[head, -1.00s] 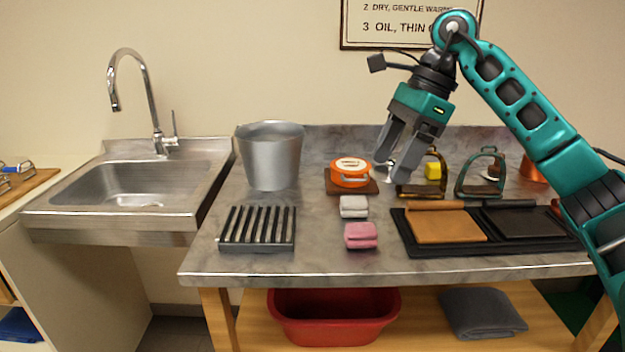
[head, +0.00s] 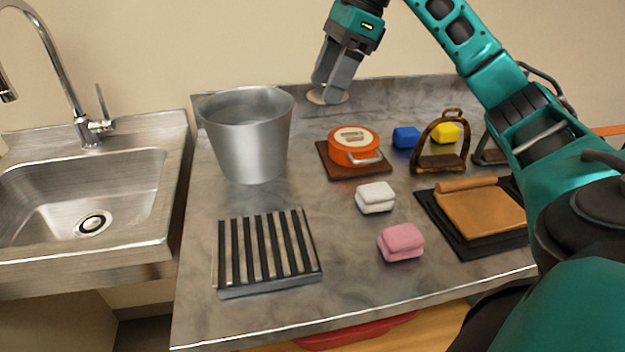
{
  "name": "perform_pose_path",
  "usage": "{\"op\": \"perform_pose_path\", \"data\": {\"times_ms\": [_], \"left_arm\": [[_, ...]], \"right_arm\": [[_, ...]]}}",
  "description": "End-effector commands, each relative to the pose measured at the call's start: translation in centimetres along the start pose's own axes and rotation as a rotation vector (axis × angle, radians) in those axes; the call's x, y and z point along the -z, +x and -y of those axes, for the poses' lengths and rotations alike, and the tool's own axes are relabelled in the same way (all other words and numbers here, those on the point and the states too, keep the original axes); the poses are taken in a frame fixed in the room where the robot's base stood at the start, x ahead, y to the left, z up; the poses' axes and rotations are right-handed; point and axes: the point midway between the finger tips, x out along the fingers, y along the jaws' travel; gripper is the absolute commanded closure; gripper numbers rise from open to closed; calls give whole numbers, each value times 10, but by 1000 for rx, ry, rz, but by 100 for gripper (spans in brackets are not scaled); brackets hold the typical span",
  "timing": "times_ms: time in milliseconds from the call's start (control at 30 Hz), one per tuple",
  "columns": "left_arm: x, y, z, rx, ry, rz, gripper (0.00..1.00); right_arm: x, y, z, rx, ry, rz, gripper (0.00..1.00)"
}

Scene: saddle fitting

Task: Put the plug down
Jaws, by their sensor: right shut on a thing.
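My right gripper (head: 331,92) is shut on the plug (head: 316,98), a pale, flat disc at its fingertips. The fingers point down and hide part of the plug. It appears in front of the backsplash, behind the orange tin and right of the metal bucket; I cannot tell its exact height. The steel sink (head: 60,200) is at the left, with an open drain (head: 92,224) in its floor. My left gripper is not in view.
A metal bucket (head: 248,140) stands between sink and plug. The orange tin (head: 354,146) sits on a brown board. A slatted rack (head: 266,252), white sponge (head: 375,197), pink sponge (head: 401,242), and stirrup (head: 440,145) are on the counter. Bare counter (head: 335,225) lies between rack and sponges.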

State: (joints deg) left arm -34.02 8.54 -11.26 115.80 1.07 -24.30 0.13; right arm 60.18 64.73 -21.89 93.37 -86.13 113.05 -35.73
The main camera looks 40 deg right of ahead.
Motion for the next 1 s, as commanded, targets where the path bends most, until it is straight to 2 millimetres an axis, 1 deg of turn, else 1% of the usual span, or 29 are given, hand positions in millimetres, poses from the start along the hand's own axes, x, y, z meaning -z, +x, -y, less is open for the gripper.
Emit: {"op": "perform_pose_path", "data": {"times_ms": [100,200,400,500,600,867,1000], "left_arm": [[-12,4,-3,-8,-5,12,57],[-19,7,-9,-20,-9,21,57],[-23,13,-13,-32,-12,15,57],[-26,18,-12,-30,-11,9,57],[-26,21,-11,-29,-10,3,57],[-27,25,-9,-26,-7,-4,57],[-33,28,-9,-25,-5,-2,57]], "right_arm": [[12,27,-1,-5,1,-5,59],[23,53,-1,-6,3,-7,59],[44,103,-1,-7,2,-6,59],[52,123,-1,-4,0,-4,59],[58,137,-1,-3,1,-3,59],[64,154,0,-1,-1,-2,59],[72,174,-1,-4,1,-2,59]]}}
